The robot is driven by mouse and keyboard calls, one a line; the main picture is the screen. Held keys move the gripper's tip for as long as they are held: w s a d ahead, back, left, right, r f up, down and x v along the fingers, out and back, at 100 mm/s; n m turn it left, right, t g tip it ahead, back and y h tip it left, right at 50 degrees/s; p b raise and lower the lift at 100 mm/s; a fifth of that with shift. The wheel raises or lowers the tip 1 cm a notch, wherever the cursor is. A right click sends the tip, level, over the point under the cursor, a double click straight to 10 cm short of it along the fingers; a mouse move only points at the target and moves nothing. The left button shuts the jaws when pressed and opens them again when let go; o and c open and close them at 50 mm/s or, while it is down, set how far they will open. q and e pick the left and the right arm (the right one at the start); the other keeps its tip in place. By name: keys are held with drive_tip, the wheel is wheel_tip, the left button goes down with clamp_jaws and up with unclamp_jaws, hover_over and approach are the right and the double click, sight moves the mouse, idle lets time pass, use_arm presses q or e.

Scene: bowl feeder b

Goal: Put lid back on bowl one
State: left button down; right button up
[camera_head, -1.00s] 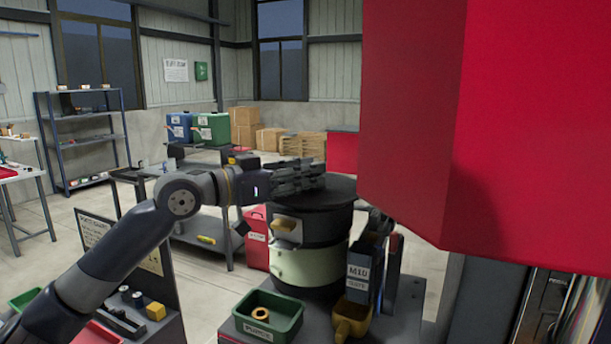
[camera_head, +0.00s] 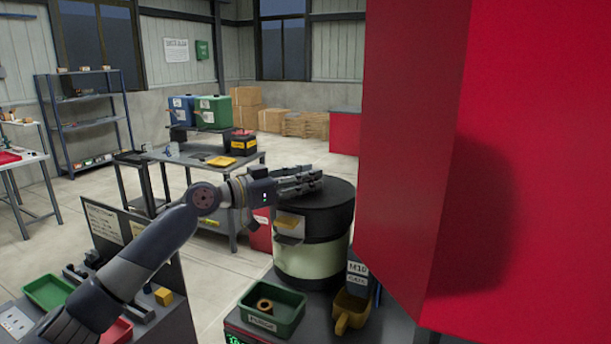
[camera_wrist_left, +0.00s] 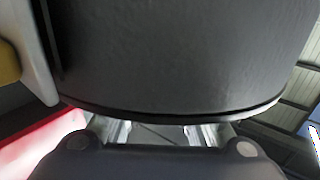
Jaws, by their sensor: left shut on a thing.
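Bowl one (camera_head: 308,260) is a dark drum with a pale band, standing on the grey bench to the right of the centre. Its dark round lid (camera_head: 332,192) shows at the top of the drum, looking level; I cannot tell whether it is fully seated. My left gripper (camera_head: 316,180) reaches in from the left, at the lid's far-left edge, and is shut on the lid. In the left wrist view a large dark curved surface (camera_wrist_left: 180,55) fills the top, and the pale fingers below it are partly hidden. My right gripper is not in view.
A green bin (camera_head: 265,318) holding a ring and a yellow scoop (camera_head: 350,310) stand in front of the drum. A large red block (camera_head: 500,150) fills the right side. A grey cart (camera_head: 205,175) stands behind my left arm.

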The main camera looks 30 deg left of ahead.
use_arm(q)
drive_tip(key=shift+r, duration=0.1)
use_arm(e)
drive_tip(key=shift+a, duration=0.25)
use_arm(q)
drive_tip(key=c, duration=1.3)
unclamp_jaws()
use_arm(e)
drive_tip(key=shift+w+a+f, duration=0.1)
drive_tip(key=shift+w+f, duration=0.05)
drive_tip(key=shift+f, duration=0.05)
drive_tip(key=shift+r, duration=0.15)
use_arm(q)
drive_tip(key=shift+s, duration=0.1)
drive_tip(key=b+v, duration=0.8)
drive_tip(key=v, duration=0.4)
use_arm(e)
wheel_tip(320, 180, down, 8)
